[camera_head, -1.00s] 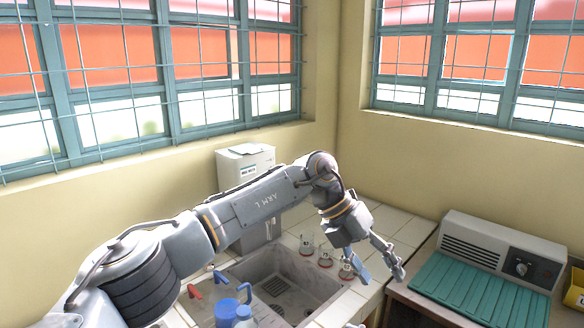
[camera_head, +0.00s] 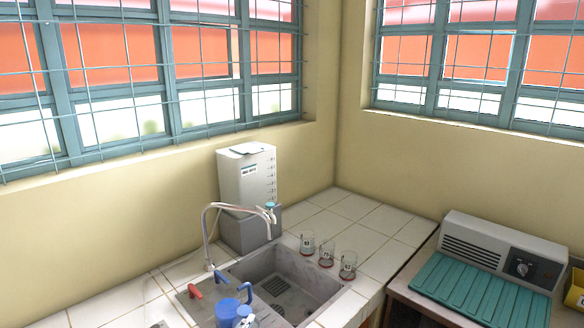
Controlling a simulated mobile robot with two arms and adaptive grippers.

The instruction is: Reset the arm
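Neither of my arms nor grippers shows in the head view now. The space over the sink (camera_head: 262,262) where an arm was is empty. Whether either gripper is open or shut is not shown.
Three glass beakers (camera_head: 326,255) stand on the white tiled counter (camera_head: 345,214) right of the sink. A curved faucet (camera_head: 207,237) rises behind it.

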